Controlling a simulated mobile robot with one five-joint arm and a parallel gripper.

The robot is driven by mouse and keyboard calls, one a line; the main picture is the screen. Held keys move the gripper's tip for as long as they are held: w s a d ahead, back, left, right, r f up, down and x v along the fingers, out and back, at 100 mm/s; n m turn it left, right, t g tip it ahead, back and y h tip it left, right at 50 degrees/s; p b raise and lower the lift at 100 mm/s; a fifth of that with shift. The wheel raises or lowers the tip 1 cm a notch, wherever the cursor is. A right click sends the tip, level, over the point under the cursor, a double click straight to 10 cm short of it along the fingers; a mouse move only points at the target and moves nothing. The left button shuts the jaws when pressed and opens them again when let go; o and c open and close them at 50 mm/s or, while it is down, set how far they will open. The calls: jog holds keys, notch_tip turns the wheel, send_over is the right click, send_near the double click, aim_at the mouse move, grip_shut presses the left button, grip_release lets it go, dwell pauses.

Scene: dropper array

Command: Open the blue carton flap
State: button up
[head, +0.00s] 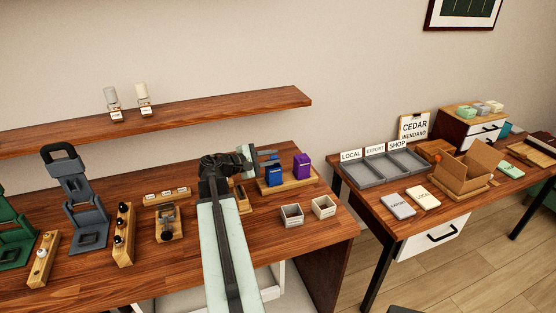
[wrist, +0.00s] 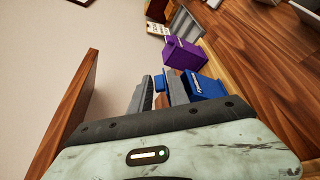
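The blue carton (head: 273,177) stands on a wooden tray at the back right of the left table. It also shows in the wrist view (wrist: 206,87), just right of my fingers. My gripper (head: 269,155) is above and at the left of the carton's top. In the wrist view, the two grey fingers (wrist: 161,88) have a narrow gap between them, so my gripper looks open. A small blue patch shows in that gap. I cannot tell whether it is the flap or whether a finger touches it. The right finger hides part of the carton.
A purple carton (head: 302,167) stands close behind and right of the blue one, on the same wooden tray (head: 288,184). Two small grey bins (head: 323,207) stand in front. A wall shelf (head: 200,113) runs above the table's back.

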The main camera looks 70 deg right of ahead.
aim_at(275, 156)
jog(key=shift+x, duration=1.9)
grip_shut()
jog(key=shift+w+a, duration=0.15)
jog(key=shift+a, duration=0.05)
jog(key=shift+d, duration=0.15)
jog(key=shift+w+d+f+n+g+y+p, duration=0.1)
jog(key=shift+w+d+n+g+y+p, duration=0.4)
jog(key=shift+n+y, duration=0.8)
jog(key=shift+w+d+r+n+g+y+p, duration=0.1)
jog(key=shift+w+d+n+g+y+p, duration=0.3)
jog(key=shift+n, duration=1.5)
jog(key=shift+w+d+f+n+g+y+p, duration=0.15)
jog(key=shift+d+n+g+y+p, duration=0.3)
jog(key=shift+n+g+y, duration=0.85)
jog(key=shift+d+n+t, duration=0.1)
jog(key=shift+n+t, duration=0.3)
